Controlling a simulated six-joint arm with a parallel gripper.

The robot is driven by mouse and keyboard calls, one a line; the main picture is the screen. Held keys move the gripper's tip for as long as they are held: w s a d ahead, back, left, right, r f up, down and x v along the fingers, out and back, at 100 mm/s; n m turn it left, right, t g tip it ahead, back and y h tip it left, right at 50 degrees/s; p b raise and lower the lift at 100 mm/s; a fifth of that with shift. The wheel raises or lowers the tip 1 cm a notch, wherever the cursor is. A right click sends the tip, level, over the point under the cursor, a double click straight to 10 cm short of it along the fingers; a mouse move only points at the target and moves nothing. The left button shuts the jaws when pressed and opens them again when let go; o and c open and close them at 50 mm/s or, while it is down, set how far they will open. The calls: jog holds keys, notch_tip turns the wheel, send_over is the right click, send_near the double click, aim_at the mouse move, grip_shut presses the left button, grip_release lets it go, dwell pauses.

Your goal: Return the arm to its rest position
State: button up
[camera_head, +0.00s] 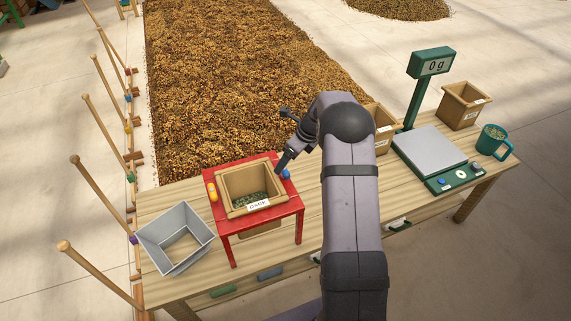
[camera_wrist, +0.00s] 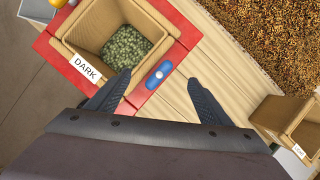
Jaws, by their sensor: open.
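My gripper (camera_wrist: 155,98) is open and empty in the wrist view, its two dark fingers spread apart. Between and beyond the fingertips is a small blue button block (camera_wrist: 159,74) on the red stand (camera_wrist: 65,65). In the head view my arm reaches up from the bottom and bends over, with the gripper (camera_head: 281,165) just above the right back corner of the red stand (camera_head: 232,222). The tan bin labelled DARK (camera_head: 267,208) stands on that stand with green beans (camera_head: 250,199) in it. I cannot tell whether a finger touches the stand.
On the wooden table (camera_head: 165,200) a grey metal bin (camera_head: 160,236) stands at left. At right are a scale (camera_head: 428,152) reading 0 g, tan bins (camera_head: 463,104), and a teal mug (camera_head: 491,140) of beans. Wooden rakes (camera_head: 102,184) lean at far left. Brown beans cover the floor behind.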

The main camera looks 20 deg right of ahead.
jog(key=shift+s+d+r, duration=0.1)
jog(key=shift+s+r, duration=0.05)
jog(key=shift+r, duration=0.4)
jog(key=s+a+r+n+g, duration=0.2)
jog(key=s+a+r+n, duration=0.2)
jog(key=s+a+n, duration=0.4)
jog(key=s+a+n+g+h+b, duration=0.1)
jog(key=s+a+n, duration=0.2)
jog(key=s+n, duration=0.7)
jog(key=s+a+r+n+h, duration=0.1)
jog(key=s+a+n, duration=0.2)
jog(key=s+n, duration=0.8)
jog(key=s, duration=0.4)
jog(key=shift+s+r+g+h+b, duration=0.15)
jog(key=shift+s+g+h+b, duration=0.15)
jog(key=shift+s+g+b, duration=0.1)
